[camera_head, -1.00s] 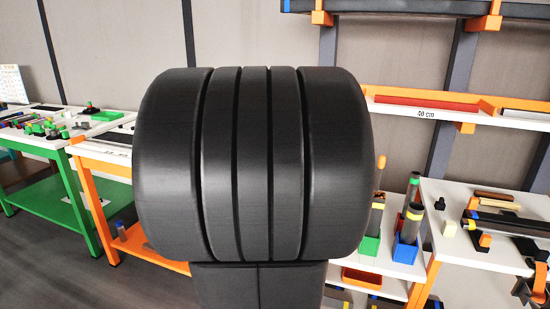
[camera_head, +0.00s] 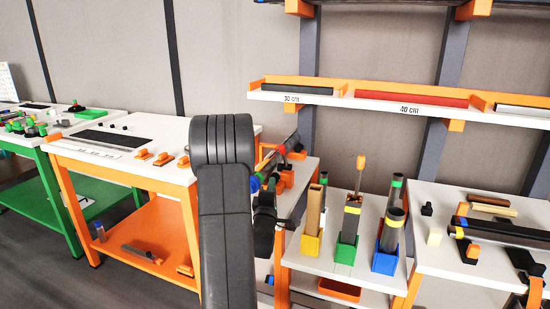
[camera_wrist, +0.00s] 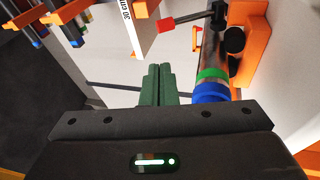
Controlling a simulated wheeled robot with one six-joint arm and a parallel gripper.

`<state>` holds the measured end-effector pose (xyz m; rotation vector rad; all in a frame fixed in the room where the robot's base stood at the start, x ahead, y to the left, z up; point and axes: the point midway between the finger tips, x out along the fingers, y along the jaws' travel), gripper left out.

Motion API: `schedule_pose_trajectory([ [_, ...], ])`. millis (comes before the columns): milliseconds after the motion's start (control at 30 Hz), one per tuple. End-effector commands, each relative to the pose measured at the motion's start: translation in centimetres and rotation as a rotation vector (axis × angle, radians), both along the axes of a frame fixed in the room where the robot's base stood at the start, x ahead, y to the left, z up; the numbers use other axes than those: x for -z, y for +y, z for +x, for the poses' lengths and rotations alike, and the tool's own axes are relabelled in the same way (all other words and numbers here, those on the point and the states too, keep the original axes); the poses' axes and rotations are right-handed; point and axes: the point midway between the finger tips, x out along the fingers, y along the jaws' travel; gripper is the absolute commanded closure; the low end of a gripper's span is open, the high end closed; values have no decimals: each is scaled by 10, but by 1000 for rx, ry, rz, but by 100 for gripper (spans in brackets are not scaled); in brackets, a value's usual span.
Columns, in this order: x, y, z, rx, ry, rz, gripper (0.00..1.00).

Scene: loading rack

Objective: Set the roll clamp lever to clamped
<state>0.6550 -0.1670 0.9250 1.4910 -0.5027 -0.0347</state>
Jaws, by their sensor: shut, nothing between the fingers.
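The roll clamp lever (camera_wrist: 190,20) shows at the top of the wrist view as a dark bar with a red end block. Beside it a grey roll with a green band and a blue band (camera_wrist: 210,90) lies along an orange bracket (camera_wrist: 255,50). My gripper (camera_wrist: 158,70) has its green fingers together and empty. In the picture, the fingers are left of the banded roll and below the red lever end, apart from the lever. In the head view the clamp area (camera_head: 283,150) is small and partly hidden by my arm, so the lever's setting is unclear there.
An orange-framed table (camera_head: 150,135) stands left of my arm. Yellow, green (camera_head: 346,250) and blue holders with upright tubes stand on a white shelf to the right. A wall shelf labelled 40 cm (camera_head: 410,103) is above them.

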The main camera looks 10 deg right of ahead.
Motion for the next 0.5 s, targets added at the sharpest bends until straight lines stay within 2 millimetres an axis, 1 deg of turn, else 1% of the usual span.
schedule_pose_trajectory([
  [33,5,-3,1,21,-12,-30,100],
  [200,8,-8,2,62,-39,-92,100],
  [500,8,-8,2,67,-42,-99,100],
])
